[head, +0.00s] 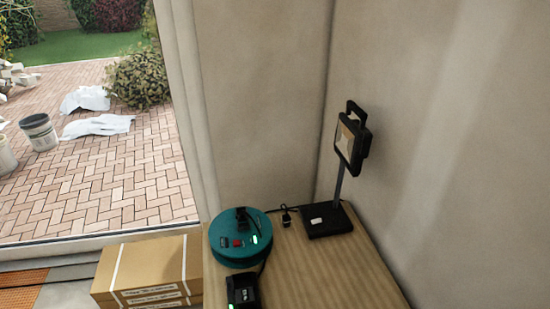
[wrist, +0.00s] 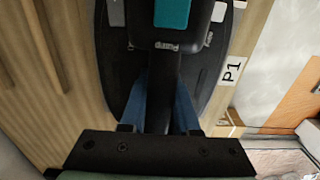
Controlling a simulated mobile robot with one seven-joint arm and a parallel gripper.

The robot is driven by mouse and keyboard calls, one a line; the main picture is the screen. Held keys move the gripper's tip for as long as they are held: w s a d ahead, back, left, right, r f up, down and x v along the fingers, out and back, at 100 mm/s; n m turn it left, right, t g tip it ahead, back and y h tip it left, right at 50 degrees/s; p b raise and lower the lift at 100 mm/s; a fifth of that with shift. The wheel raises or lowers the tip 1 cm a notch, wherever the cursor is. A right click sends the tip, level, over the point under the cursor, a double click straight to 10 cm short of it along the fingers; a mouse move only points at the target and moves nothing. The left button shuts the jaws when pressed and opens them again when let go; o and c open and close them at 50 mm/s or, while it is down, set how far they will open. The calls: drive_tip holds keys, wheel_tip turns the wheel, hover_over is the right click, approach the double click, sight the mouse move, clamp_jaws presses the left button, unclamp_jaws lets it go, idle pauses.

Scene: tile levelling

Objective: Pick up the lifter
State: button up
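The lifter (wrist: 207,77) shows in the wrist view as a black device with a broad rounded base and a raised black bar down its middle. A teal patch (wrist: 172,13) is on top of the bar, at the frame's upper edge. My gripper (wrist: 163,95) has two blue fingers, one on each side of the bar. They look very near it, but I cannot tell whether they press on it. The base seems to lie over a wooden surface. In the head view I cannot make out the lifter or my gripper.
A label reading P1 (wrist: 232,70) is right of the lifter. In the head view, a wooden bench (head: 335,265) holds a teal cable reel (head: 240,250), a black work lamp (head: 350,145) and a black charger-like box (head: 243,291). A cardboard box (head: 150,268) stands left of it; walls close the back and right.

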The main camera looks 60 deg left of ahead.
clamp_jaws()
drive_tip(key=shift+a+r, duration=0.1)
drive_tip(key=shift+r, duration=0.05)
drive_tip(key=shift+w+r, duration=0.1)
drive_tip(key=shift+r, duration=0.15)
wheel_tip(320, 180, up, 10)
drive_tip(key=shift+f, duration=0.25)
wheel_tip(320, 180, up, 6)
drive_tip(key=p, duration=0.6)
drive_tip(key=shift+r, duration=0.15)
idle(0.5)
